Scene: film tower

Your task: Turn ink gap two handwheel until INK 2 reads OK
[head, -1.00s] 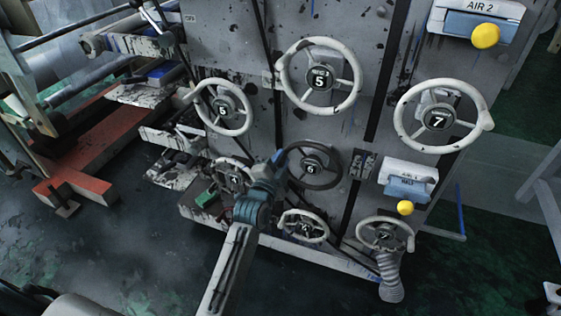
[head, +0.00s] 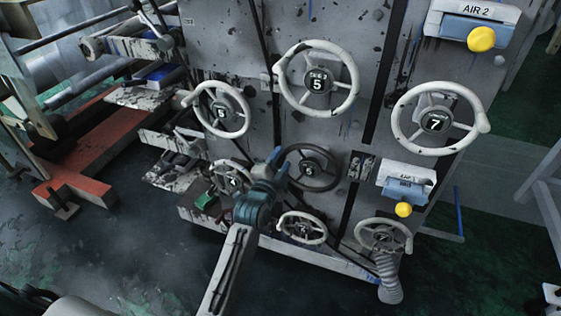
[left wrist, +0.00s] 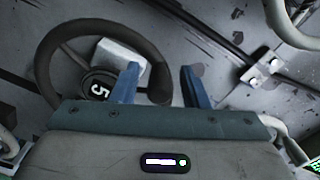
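A dark handwheel (head: 311,170) with a numbered hub sits on the grey machine panel, low in the middle of the head view. In the left wrist view this handwheel (left wrist: 98,85) fills the left side, its hub number looking like a 5. My left gripper (head: 279,160) is at the wheel's left edge. In the left wrist view its two blue fingers (left wrist: 158,82) stand apart, with part of the dark rim between them; I cannot tell whether they touch it. No INK 2 reading is legible. My right gripper is out of view.
White handwheels surround it: upper left (head: 217,110), upper middle (head: 318,81), right (head: 436,120), below (head: 302,228) and lower right (head: 384,236). Two boxes with yellow knobs, AIR 2 (head: 474,22) and a lower one (head: 405,188), are on the right. A red base beam (head: 95,155) lies left.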

